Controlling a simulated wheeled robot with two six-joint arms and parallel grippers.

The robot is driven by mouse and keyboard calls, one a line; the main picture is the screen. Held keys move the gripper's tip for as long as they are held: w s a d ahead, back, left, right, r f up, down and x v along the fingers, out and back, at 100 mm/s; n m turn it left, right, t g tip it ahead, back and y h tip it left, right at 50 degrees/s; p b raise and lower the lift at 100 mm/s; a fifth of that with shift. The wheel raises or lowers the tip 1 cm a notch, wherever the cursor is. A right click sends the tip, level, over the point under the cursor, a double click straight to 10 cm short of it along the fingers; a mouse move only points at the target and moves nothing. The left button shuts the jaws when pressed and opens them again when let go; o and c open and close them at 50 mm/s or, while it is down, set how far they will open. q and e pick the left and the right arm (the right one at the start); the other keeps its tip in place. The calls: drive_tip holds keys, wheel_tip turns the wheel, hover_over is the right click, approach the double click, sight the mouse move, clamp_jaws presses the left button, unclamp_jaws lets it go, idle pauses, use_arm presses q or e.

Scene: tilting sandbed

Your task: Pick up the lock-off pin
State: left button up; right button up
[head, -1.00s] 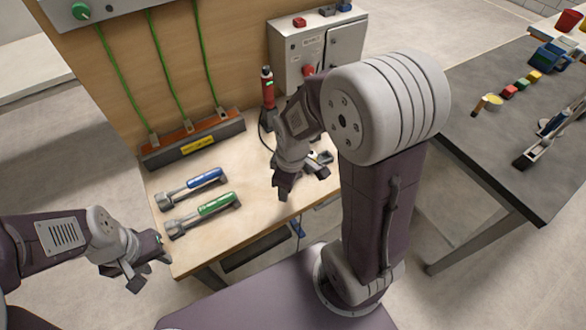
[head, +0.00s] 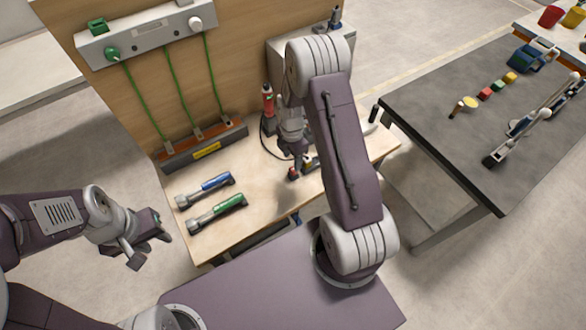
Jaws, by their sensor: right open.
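My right gripper (head: 298,171) is open and points down over the right part of the wooden bench. A small red piece (head: 293,174) shows right at its fingertips, and a small dark and yellow piece (head: 310,162) lies just beside them. I cannot tell which of these, if either, is the lock-off pin; the gripper and arm hide part of that spot. Whether the fingers touch either piece is not clear. My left gripper (head: 148,247) is open and empty, off the bench's left front side.
Blue (head: 215,182) and green (head: 222,206) handled tools lie left on the bench (head: 262,185). Behind them is a terminal block (head: 195,152) with green cables. A red and black device (head: 267,105) stands behind my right gripper. A dark table (head: 430,105) stands at right.

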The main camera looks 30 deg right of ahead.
sight(293, 172)
drive_tip(key=shift+d+f, duration=0.15)
drive_tip(key=shift+f, duration=0.25)
drive_tip(key=f, duration=0.1)
drive_tip(key=f+p, duration=0.1)
drive_tip(key=f, duration=0.1)
drive_tip(key=f+p, duration=0.1)
drive_tip(key=shift+s+f, duration=0.3)
drive_tip(key=shift+f, duration=0.05)
drive_tip(key=shift+w+f, duration=0.1)
drive_tip(key=shift+f, duration=0.05)
clamp_jaws()
